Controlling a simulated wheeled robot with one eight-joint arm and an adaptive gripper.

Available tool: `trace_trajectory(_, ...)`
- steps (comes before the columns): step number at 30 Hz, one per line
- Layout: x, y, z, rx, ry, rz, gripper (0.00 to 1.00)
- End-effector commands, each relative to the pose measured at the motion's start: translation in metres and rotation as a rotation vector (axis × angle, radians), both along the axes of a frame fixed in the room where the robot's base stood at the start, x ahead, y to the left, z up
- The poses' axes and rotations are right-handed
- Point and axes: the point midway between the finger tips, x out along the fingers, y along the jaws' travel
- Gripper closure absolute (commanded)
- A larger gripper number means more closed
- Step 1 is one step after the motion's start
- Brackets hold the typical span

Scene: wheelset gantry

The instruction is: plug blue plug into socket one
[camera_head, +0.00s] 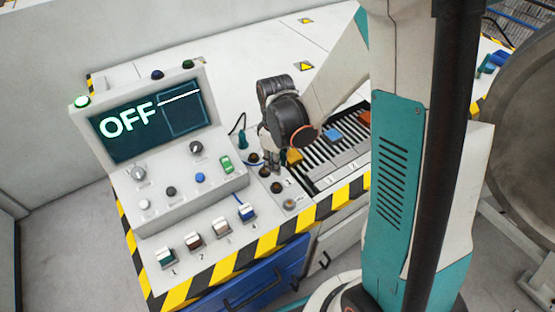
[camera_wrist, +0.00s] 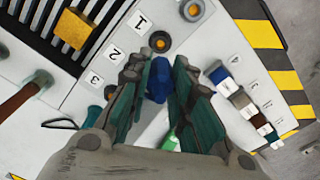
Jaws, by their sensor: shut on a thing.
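My gripper (camera_head: 270,168) points down over the socket row on the console. In the wrist view its two fingers (camera_wrist: 158,88) are closed on the blue plug (camera_wrist: 158,80), which shows between the tips. Socket one (camera_wrist: 160,41), a dark round socket beside the label 1, is just past the plug in the wrist view and also shows in the head view (camera_head: 277,187). The plug appears beside this socket, not in it; its height above the panel is hard to tell. Socket two is hidden by a finger in the wrist view. The plug is not clearly visible in the head view.
A round tan-centred fitting (camera_wrist: 192,10) lies beyond socket one. A teal plug (camera_head: 243,140) stands behind my gripper. The slotted rack (camera_head: 335,150) holds coloured blocks. Several numbered switches (camera_head: 221,227) line the front edge. The screen (camera_head: 150,125) reads OFF.

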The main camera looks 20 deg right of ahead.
Motion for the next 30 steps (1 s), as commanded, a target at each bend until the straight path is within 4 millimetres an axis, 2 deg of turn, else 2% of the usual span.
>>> trace_trajectory(8, 0.000, 0.000, -0.006, 0.000, 0.000, 0.001, 1.00)
trace_trajectory(24, 0.000, 0.000, -0.051, 0.000, 0.000, 0.001, 1.00)
trace_trajectory(30, 0.000, 0.000, -0.058, 0.000, 0.000, 0.001, 1.00)
